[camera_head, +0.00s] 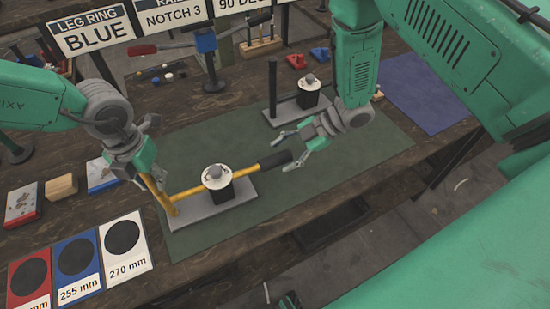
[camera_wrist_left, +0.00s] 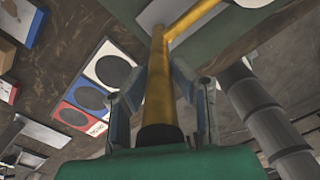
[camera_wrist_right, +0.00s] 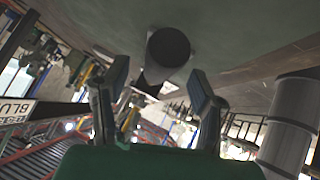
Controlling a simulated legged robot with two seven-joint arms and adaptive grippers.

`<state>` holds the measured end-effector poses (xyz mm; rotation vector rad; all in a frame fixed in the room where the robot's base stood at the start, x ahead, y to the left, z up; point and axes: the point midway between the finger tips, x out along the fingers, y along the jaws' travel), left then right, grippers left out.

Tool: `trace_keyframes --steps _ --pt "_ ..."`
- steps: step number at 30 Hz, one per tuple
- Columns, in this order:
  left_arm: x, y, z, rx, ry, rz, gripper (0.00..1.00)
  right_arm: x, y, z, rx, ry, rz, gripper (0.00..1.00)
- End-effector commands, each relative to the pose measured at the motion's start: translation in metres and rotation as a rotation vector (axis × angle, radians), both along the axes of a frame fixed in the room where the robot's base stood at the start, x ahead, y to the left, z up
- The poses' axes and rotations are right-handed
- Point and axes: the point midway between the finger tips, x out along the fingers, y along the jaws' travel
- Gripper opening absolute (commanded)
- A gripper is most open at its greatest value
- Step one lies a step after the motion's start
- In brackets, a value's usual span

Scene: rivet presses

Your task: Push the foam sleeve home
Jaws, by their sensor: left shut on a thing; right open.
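A yellow tube frame (camera_head: 200,190) lies across a grey press base (camera_head: 227,203), passing beside a black post with a round white top (camera_head: 217,177). A black foam sleeve (camera_head: 275,159) sits on the tube's right end. My left gripper (camera_head: 147,182) is shut on the yellow tube's left upright part; the left wrist view shows the tube (camera_wrist_left: 160,85) between its fingers. My right gripper (camera_head: 290,151) is open around the sleeve's end, and the right wrist view shows the sleeve's round end (camera_wrist_right: 168,47) ahead between the fingers. Contact there cannot be told.
A second press (camera_head: 306,97) with a black upright stands behind on the green mat (camera_head: 345,140). Cards marked with sizes (camera_head: 75,262) lie at the front left. A blue mat (camera_head: 425,85) is at the right. Signs and a red-handled tool on a stand are at the back.

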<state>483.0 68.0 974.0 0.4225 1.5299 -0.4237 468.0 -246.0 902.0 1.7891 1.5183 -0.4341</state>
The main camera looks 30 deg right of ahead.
Motion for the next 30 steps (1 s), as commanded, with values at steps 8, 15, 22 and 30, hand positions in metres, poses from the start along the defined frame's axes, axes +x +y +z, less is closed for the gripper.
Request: trace_keyframes --steps 8,15,22,30 --pt "0.000 0.000 0.001 0.000 -0.001 0.000 0.00 0.007 0.020 -0.019 0.001 0.000 0.000 0.52" --pt "0.000 0.000 0.001 0.000 -0.001 0.000 0.00 0.007 0.022 -0.021 0.001 0.000 -0.001 0.52" --pt "0.000 0.000 0.001 0.000 -0.001 0.000 0.00 0.007 0.022 -0.020 0.001 0.000 -0.001 0.00" --pt "0.000 0.000 0.001 0.000 -0.001 0.000 0.00 0.008 0.044 -0.020 0.002 -0.001 0.003 0.00"
